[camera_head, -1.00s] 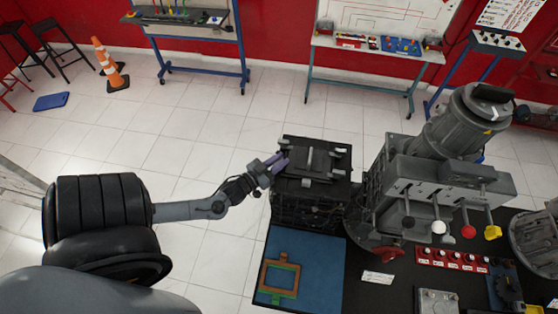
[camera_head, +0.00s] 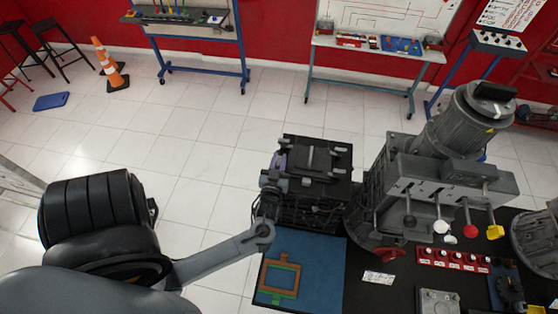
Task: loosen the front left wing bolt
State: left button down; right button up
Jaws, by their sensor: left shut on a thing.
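The black box-shaped engine unit (camera_head: 318,160) stands at the back left of the dark workbench, with a lid and a raised bar on top. Light grey wing bolts show at its right side, one at the back right (camera_head: 341,149) and one at the front right (camera_head: 339,171). My left gripper (camera_head: 280,166) is at the left edge of the lid, its purplish fingers pointing away from me. It is shut on the front left wing bolt, which the gripper and wrist hide. My right gripper is out of view.
A large grey motor assembly (camera_head: 445,165) with coloured knobs stands close on the right of the box. A blue mat (camera_head: 327,265) with a wooden frame (camera_head: 280,281) lies in front.

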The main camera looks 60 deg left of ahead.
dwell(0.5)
pick_arm(q)
jog(key=c, duration=1.1)
grip_release()
jog(key=shift+d, duration=0.15)
